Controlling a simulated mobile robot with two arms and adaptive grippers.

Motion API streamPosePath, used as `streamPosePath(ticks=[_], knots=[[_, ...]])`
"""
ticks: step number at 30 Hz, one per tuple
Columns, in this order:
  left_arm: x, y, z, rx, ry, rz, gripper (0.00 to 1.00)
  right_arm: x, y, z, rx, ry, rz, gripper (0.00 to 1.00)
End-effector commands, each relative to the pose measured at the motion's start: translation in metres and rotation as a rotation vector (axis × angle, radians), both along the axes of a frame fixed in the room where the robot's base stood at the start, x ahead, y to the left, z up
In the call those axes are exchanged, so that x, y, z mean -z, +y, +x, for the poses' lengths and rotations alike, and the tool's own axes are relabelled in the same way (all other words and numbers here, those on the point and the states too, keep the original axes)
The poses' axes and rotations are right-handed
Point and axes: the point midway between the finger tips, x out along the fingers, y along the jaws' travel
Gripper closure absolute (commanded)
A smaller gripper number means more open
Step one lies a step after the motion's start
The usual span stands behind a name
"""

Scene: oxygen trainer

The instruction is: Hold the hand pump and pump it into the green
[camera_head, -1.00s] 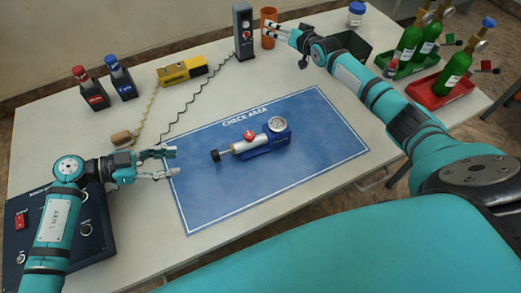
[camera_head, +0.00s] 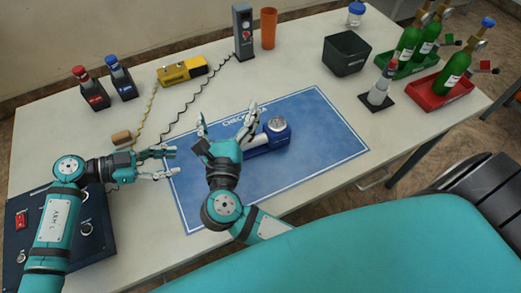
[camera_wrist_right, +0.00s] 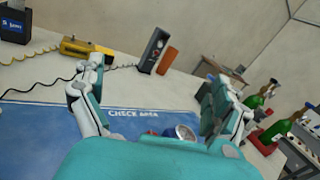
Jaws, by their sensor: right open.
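The hand pump (camera_head: 277,132) lies on the blue check-area mat (camera_head: 325,130). Its blue body and round gauge show in the head view; its handle end is hidden behind my right gripper. In the right wrist view the gauge (camera_wrist_right: 184,132) shows low between the fingers, partly covered by my wrist. My right gripper (camera_head: 227,116) is open over the mat, its fingers spread beside and above the pump. Whether it touches the pump I cannot tell. My left gripper (camera_head: 174,162) is open and empty at the mat's left edge.
A yellow device (camera_head: 182,71) with coiled cords, a grey upright box (camera_head: 243,35) and an orange cup (camera_head: 268,28) stand at the back. A dark bin (camera_head: 346,54) and green bottles (camera_head: 453,73) in trays are at the right. A dark switch panel (camera_head: 85,225) lies front left.

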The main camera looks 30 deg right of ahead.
Motion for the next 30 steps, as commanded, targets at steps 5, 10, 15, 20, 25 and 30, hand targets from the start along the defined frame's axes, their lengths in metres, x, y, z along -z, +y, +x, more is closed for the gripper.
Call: streamPosePath(ticks=[5,10,15,20,25,30], knots=[[0.000,0.000,0.000,0.000,0.000,0.000,0.62,0.034,-0.028,-0.056,0.268,0.144,0.300,0.00],[0.000,0.000,0.000,0.000,0.000,0.000,0.62,0.050,-0.037,-0.085,0.395,0.212,0.411,0.00],[0.000,0.000,0.000,0.000,0.000,0.000,0.62,0.057,-0.046,-0.084,0.421,0.222,0.427,0.00],[0.000,0.000,0.000,0.000,0.000,0.000,0.62,0.066,-0.064,-0.067,0.419,0.221,0.423,0.00],[0.000,0.000,0.000,0.000,0.000,0.000,0.62,0.079,-0.088,-0.046,0.417,0.220,0.422,0.00],[0.000,0.000,0.000,0.000,0.000,0.000,0.62,0.092,-0.112,-0.025,0.418,0.221,0.420,0.00]])
